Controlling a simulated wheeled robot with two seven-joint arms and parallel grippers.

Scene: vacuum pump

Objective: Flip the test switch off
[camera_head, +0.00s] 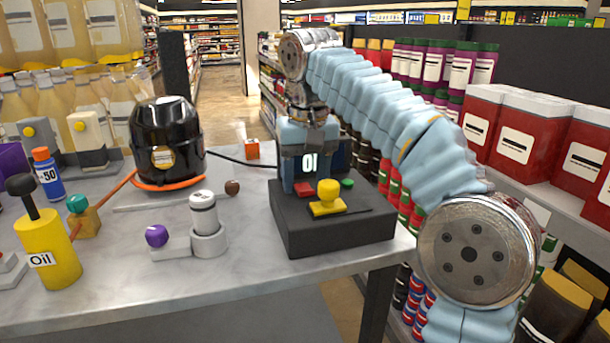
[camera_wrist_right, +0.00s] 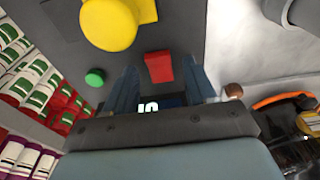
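A dark control box (camera_head: 330,232) sits at the right end of the table. Its top carries a red switch piece (camera_head: 304,189), a yellow knob (camera_head: 327,195), a green button (camera_head: 347,183) and a lit display (camera_head: 309,162). No label shows which one is the test switch. My right gripper (camera_head: 309,178) is over the back of the box, fingers pointing down. In the right wrist view its fingers (camera_wrist_right: 162,82) are apart with nothing between them, and the red piece (camera_wrist_right: 158,67) lies just ahead of the gap. Contact cannot be told. My left gripper is out of view.
A black pump (camera_head: 166,135) with an orange hose stands left of the box. A yellow oil bottle (camera_head: 47,250), a grey cylinder fitting (camera_head: 205,225) and a purple knob (camera_head: 157,236) are on the table. Shelves of goods stand close on the right. The table front is mostly clear.

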